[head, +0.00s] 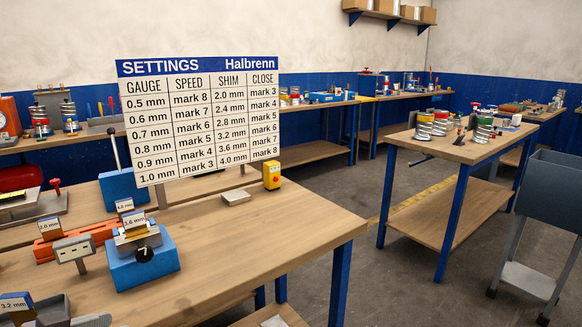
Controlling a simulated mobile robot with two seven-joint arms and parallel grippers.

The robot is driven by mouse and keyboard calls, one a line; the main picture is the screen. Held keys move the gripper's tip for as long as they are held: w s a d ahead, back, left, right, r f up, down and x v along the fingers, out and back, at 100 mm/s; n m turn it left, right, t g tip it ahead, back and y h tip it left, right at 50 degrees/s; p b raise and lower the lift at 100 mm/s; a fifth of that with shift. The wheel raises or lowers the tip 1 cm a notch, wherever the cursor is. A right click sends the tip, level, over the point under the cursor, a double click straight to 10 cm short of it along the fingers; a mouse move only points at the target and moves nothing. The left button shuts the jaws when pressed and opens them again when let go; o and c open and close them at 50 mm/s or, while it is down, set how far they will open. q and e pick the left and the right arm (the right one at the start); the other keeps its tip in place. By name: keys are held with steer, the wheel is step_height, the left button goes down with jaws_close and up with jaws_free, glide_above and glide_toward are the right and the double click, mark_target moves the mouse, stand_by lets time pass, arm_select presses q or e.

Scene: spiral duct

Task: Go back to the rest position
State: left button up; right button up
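Neither of my grippers is in the head view, so I cannot see what they hold or how they stand. A wooden workbench (262,232) fills the lower left. On it stands a blue block device (150,268) with a black dial reading 7 and a tag that seems to read 3.6 mm. A settings board (200,118) headed "Halbrenn" rises behind it, listing gauge, speed, shim and close.
A yellow box with a red button (272,176) and a flat grey plate (236,197) are on the bench. A second table (455,148) with spiral duct pieces stands right. A grey cart (555,195) is at the right edge. Open floor (385,285) lies between.

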arm_select(q)
steer(key=s+d+f+n+y+b, duration=0.1)
steer(key=s+f, duration=0.1)
steer(key=f, duration=0.6)
steer(key=s+d+f+n+y, duration=0.1)
steer(key=s+f+y, duration=0.15)
steer(key=f, duration=0.45)
steer(key=s+d+f+g+b, duration=0.1)
steer(key=s+d+f, duration=0.8)
steer(key=d+f, duration=0.1)
steer(key=shift+d+f, duration=0.25)
steer(key=shift+f, duration=0.65)
steer(key=shift+y, duration=0.25)
steer(key=shift+c, duration=1)
